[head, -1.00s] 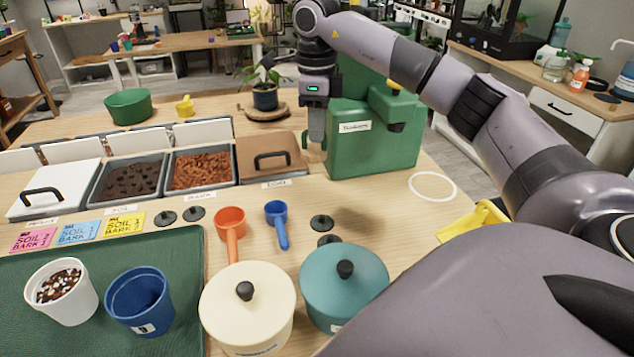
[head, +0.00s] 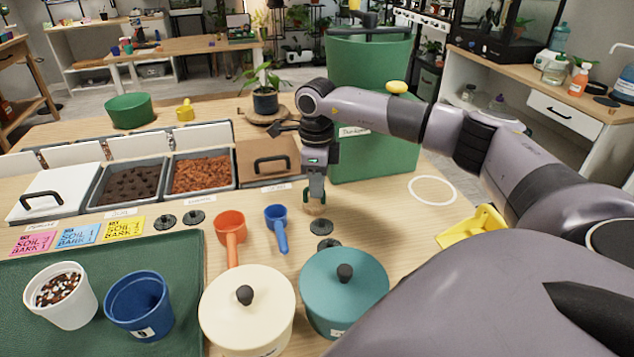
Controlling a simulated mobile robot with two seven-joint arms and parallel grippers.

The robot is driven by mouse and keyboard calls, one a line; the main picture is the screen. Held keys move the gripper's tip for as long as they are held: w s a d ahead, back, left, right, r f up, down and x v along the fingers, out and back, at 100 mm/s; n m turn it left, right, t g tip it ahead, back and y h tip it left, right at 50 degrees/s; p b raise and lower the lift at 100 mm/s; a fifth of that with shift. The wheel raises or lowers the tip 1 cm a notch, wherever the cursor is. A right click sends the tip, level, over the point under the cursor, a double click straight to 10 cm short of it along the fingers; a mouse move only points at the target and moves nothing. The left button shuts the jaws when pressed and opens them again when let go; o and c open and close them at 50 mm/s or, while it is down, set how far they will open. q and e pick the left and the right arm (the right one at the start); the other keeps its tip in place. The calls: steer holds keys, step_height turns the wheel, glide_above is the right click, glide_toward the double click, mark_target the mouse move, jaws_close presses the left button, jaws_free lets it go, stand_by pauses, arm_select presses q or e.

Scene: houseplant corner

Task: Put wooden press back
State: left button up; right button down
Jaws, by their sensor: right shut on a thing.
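My right gripper (head: 313,198) is shut on the wooden press (head: 315,209), a small pale wooden piece that shows just below the fingertips. The fingers and my wrist hide most of it. The gripper points down, low over the table, in front of the green box and behind the black discs; I cannot tell whether the press touches the table. The labelled green box (head: 383,155) stands behind my right arm, with a tall green panel above it. My left gripper is not in view.
A white ring (head: 432,190) marks the table at right, beside a yellow scoop (head: 472,226). A blue scoop (head: 277,225), orange scoop (head: 230,232), several black discs (head: 321,226) and lidded teal pot (head: 343,300) lie close to the gripper. Bins line the left.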

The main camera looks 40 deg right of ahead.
steer(key=shift+f, duration=0.15)
steer(key=c, duration=1.2)
jaws_free()
steer(key=shift+o, duration=0.2)
step_height(320, 180, up, 12)
steer(key=shift+r, duration=0.2)
steer(key=shift+a, duration=0.1)
